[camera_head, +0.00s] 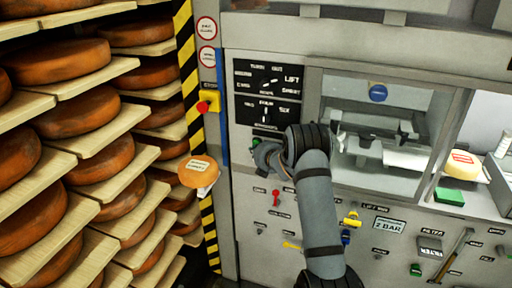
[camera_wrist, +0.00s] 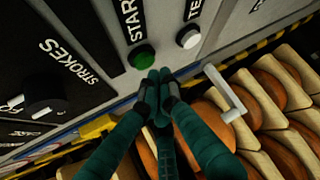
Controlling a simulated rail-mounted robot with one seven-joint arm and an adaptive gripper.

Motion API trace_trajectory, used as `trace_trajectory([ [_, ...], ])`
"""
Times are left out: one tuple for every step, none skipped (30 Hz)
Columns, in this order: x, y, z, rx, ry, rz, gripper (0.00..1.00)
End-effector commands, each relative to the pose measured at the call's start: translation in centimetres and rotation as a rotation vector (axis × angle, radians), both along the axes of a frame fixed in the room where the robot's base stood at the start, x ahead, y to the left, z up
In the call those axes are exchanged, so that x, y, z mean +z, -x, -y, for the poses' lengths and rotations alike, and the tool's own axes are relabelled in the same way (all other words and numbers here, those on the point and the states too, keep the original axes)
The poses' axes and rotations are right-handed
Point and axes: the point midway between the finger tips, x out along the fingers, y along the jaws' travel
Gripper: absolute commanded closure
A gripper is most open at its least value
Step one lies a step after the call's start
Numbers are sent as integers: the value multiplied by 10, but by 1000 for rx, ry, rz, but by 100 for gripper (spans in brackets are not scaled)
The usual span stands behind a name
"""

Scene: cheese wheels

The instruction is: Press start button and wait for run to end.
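The green start button (camera_wrist: 142,57) sits on the grey panel under a label reading "STAR", cut off by the frame edge. My gripper (camera_wrist: 158,78) has dark teal fingers with their tips together, shut and empty. The tips are just below and right of the button in the wrist view; I cannot tell whether they touch it. In the head view my gripper (camera_head: 262,152) is at the left part of the machine front, below the black dial panel (camera_head: 266,93). There, a small green spot (camera_head: 256,142) shows just above the fingers, partly hidden by them.
A white button (camera_wrist: 188,38) is right of the green one, and a metal handle (camera_wrist: 226,94) sticks out nearby. A red emergency knob (camera_head: 203,106) on a yellow box is further left. Shelves of cheese wheels (camera_head: 92,105) fill the left side.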

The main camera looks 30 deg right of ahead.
Motion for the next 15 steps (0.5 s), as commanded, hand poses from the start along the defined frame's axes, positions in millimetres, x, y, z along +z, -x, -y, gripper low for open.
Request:
trace_trajectory([
  [1, 0, 0, 0, 0, 1, 100],
  [1, 0, 0, 0, 0, 1, 100],
  [1, 0, 0, 0, 0, 1, 100],
  [1, 0, 0, 0, 0, 1, 100],
  [1, 0, 0, 0, 0, 1, 100],
  [1, 0, 0, 0, 0, 1, 100],
  [1, 0, -1, 0, 0, 1, 100],
  [0, 0, -1, 0, 0, 1, 100],
  [0, 1, -2, 1, 1, 1, 100],
  [-1, 2, -3, 2, 0, 1, 100],
  [-2, 3, -5, 2, 0, 0, 100],
  [-3, 5, -7, 2, 0, 1, 100],
  [-3, 7, -9, 2, 0, 1, 100],
  [-4, 9, -12, 2, 0, 1, 100],
  [-4, 12, -15, 2, -1, 1, 100],
])
